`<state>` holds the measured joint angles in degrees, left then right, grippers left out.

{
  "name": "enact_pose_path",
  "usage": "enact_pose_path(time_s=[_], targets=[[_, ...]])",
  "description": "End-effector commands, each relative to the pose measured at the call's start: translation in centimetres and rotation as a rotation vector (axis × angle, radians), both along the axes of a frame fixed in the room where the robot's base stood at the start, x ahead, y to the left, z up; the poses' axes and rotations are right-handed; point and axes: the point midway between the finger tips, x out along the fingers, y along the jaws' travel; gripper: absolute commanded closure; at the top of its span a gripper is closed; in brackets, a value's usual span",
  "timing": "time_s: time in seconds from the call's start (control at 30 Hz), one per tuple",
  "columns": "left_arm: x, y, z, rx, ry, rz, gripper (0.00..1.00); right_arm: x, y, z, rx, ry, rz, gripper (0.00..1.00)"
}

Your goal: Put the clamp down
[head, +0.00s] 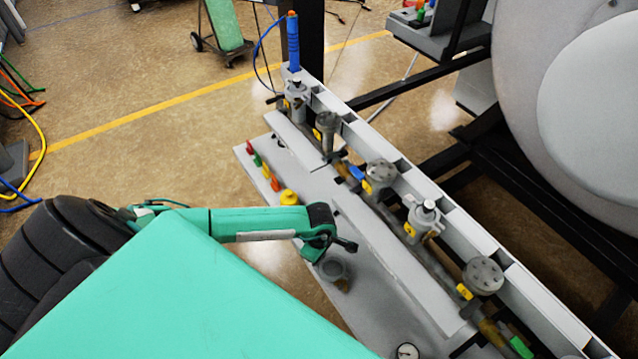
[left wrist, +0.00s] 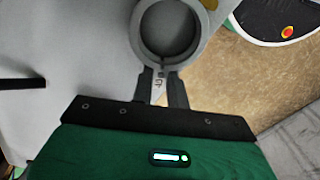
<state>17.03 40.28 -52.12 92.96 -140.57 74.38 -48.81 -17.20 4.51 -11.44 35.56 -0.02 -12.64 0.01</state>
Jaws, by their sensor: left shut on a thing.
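The clamp is a grey open ring (left wrist: 166,65) with a short marked tab, in the left wrist view. My left gripper (left wrist: 161,82) is shut on this tab, with one dark finger on each side. In the head view, the gripper (head: 331,250) is over the grey bench top, and the clamp (head: 333,279) shows just below it. I cannot tell whether the clamp touches the surface. My right gripper is not in view.
A grey bench (head: 385,300) carries a row of valves with round flanges (head: 483,276) along its right side. A yellow button (head: 289,197) and coloured lamps (head: 264,172) sit along its left edge. A gauge (head: 407,351) is near the bottom. A large grey cylinder (head: 520,90) stands right.

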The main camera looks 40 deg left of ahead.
Motion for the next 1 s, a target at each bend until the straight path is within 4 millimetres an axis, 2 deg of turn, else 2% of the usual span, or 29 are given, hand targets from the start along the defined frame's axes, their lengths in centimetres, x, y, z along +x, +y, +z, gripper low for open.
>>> enact_pose_path(time_s=[0.3,0.33,0.43,0.77,0.87,1.0], targets=[[0.0,0.0,-0.4,0.000,-0.001,0.000,1.00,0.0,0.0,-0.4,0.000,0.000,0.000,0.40],[0.0,0.0,-0.4,0.000,-0.001,0.000,0.82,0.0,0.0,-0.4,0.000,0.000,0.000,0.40],[0.0,0.0,-0.3,0.000,-0.001,0.000,0.63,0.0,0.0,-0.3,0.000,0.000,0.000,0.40],[0.0,0.0,-0.1,0.000,0.000,0.001,0.62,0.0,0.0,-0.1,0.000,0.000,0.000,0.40],[0.0,0.1,0.7,0.000,-0.001,0.000,0.62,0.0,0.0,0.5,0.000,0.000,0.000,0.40],[0.0,0.1,2.9,0.001,-0.001,0.000,0.62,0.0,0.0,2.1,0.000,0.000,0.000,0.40]])
